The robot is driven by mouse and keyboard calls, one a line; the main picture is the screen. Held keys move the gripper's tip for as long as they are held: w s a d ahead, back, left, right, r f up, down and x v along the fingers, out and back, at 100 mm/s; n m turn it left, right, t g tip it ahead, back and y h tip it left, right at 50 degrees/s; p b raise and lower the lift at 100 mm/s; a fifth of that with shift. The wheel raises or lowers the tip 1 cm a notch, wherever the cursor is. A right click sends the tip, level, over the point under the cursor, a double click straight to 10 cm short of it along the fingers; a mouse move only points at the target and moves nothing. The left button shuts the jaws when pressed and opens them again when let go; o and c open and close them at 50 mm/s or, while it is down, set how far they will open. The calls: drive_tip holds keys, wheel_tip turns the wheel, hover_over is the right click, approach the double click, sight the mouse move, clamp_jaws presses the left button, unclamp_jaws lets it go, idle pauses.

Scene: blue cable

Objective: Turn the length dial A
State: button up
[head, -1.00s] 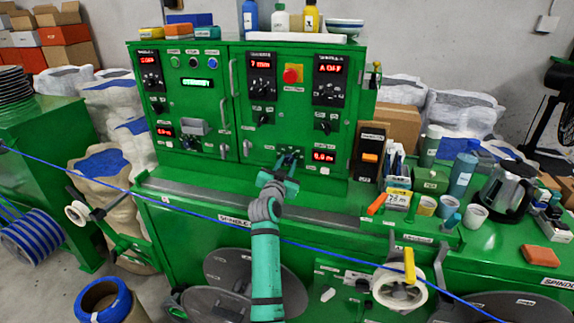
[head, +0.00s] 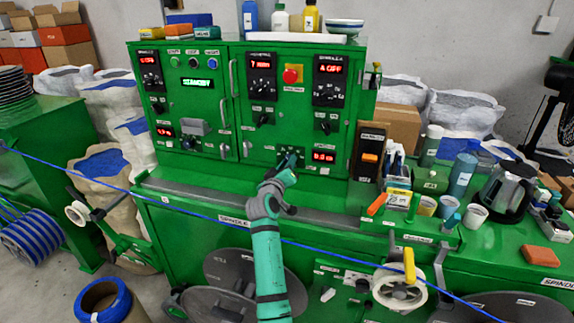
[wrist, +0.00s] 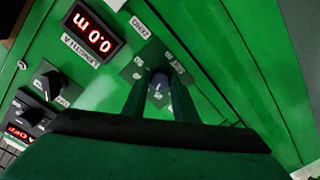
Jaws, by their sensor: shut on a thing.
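The length dial A (wrist: 159,82) is a small dark knob on the green cabinet front, on a grey plate with small labels. My gripper (wrist: 158,92) has its two dark fingers on either side of the knob, shut on it. In the head view my gripper (head: 289,158) is at the lower middle of the cabinet's right door, and its fingers hide the dial there. A red display (wrist: 92,32) beside the dial reads 0.0 m, rotated in the wrist view; it also shows in the head view (head: 324,156).
Other knobs (head: 263,119) and a red stop button (head: 292,74) are above my gripper. A door handle (head: 233,77) stands out to the left. A blue cable (head: 180,208) runs across the front, near my arm. Bottles and cups stand on the bench at right.

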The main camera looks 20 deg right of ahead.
drive_tip(key=shift+n+g+h, duration=0.3)
drive_tip(key=shift+n+h, duration=0.1)
drive_tip(key=shift+n, duration=4.9)
drive_tip(key=o, duration=1)
drive_tip(key=shift+o, duration=0.2)
